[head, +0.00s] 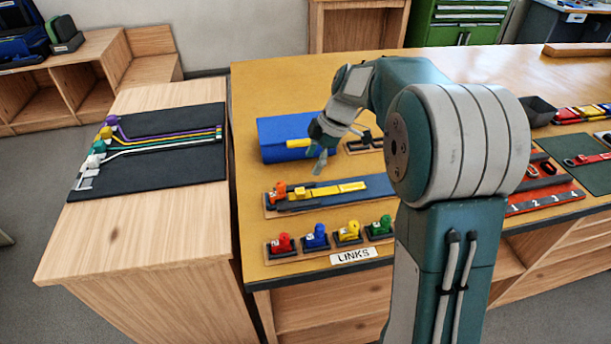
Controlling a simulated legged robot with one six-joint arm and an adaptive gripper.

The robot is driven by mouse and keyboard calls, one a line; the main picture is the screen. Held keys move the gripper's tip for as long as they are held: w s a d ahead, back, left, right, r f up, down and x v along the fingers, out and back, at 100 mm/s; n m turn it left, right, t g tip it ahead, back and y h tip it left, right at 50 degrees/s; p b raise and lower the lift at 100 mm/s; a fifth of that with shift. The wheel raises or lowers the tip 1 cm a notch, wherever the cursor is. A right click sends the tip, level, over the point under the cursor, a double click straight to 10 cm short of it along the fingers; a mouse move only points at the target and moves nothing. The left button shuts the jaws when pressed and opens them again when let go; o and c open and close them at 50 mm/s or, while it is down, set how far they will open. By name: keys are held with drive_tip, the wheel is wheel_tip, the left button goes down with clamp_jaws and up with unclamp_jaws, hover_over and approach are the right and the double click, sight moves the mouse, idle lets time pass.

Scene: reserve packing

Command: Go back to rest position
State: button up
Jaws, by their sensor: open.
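My gripper (321,160) is at the end of my bent arm, above the yellow table (265,90). Its fingers point down and are open, with nothing seen between them. It hangs in front of the right part of a blue case (278,138) that has a yellow part on its front. Below it lies a wooden board with a blue strip and yellow pieces (338,187); a red piece (278,190) sits at its left end. My arm hides part of the table's middle.
Several coloured links (317,236) stand in a row behind the LINKS label (354,254). On the left, a black mat (165,170) holds coloured straps on a wooden bench (150,230). Red numbered trays (545,198) and a black bin (538,110) are on the right. The table's back left is clear.

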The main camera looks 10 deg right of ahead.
drive_tip(key=s+r+m+t+h, duration=0.3)
drive_tip(key=s+r+m, duration=0.6)
drive_tip(key=s, duration=0.5)
drive_tip(key=s+d+f+m+t+h, duration=0.1)
drive_tip(key=s+m+t, duration=0.1)
drive_tip(key=s+m, duration=0.7)
drive_tip(key=s, duration=0.4)
drive_tip(key=shift+f+t+h, duration=0.3)
drive_tip(key=shift+d, duration=0.1)
idle(1.0)
